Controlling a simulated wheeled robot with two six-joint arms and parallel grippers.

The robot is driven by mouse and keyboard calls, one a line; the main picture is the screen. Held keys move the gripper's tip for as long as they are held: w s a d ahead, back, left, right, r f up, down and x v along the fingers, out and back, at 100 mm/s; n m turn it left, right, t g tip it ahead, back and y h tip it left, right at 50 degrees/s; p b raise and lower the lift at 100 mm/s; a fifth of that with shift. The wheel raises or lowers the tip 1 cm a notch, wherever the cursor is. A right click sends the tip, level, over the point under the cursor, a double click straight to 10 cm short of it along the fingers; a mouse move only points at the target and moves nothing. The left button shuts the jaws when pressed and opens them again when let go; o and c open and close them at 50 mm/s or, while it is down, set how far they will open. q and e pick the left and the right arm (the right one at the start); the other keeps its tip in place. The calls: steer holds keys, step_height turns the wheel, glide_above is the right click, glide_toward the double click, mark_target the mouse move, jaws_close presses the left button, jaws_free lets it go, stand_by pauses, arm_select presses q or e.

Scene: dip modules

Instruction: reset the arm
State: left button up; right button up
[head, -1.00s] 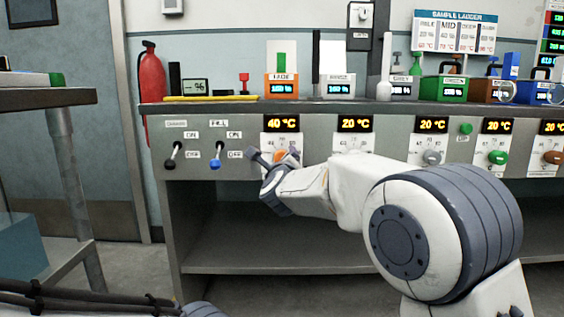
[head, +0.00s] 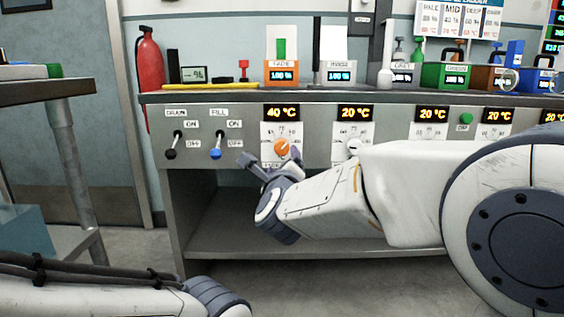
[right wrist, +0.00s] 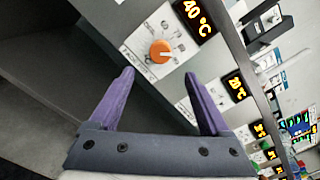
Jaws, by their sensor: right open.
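My right gripper (head: 270,160) is open and empty in front of the control panel, just below and left of the orange knob (head: 282,147). In the right wrist view its two purple fingers (right wrist: 159,75) are spread wide with nothing between them. The orange knob (right wrist: 160,51) shows beyond the fingertips, apart from them, under a display (head: 281,113) reading 40 °C. Part of my left arm (head: 215,297) shows at the bottom left; its gripper is out of view.
The panel also has a black-tipped drain lever (head: 172,152), a blue-tipped fill lever (head: 216,152) and a white knob (head: 353,146) under a 20 °C display. Bottles and coloured boxes stand on the counter (head: 220,97). A lower shelf (head: 225,235) lies under the panel.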

steer(key=s+d+f+n+g+y, duration=0.1)
steer(key=s+d+f+n+g, duration=0.25)
steer(key=f+n, duration=0.5)
steer(key=s+d+f+n+g+y, duration=0.15)
steer(key=d+f+n+g, duration=0.25)
steer(key=f+n, duration=0.4)
steer(key=s+d+f+n+g+h, duration=0.1)
steer(key=s+d+f+n+g, duration=0.35)
steer(key=s+f, duration=0.35)
steer(key=s+d+f+n+g+h, duration=0.1)
steer(key=s+d+f+n+g, duration=0.35)
steer(key=s, duration=0.65)
steer(key=s+a+r+n+g+p, duration=0.1)
steer(key=s+a+r+n+p, duration=0.3)
steer(key=s+a+r+p, duration=0.45)
steer(key=s+a+r+n+g+p, duration=0.1)
steer(key=s+a+r+n+p, duration=0.35)
steer(key=r+p, duration=0.8)
step_height(320, 180, up, 39)
steer(key=s+p, duration=0.1)
steer(key=p, duration=3.3)
steer(key=shift+d, duration=0.45)
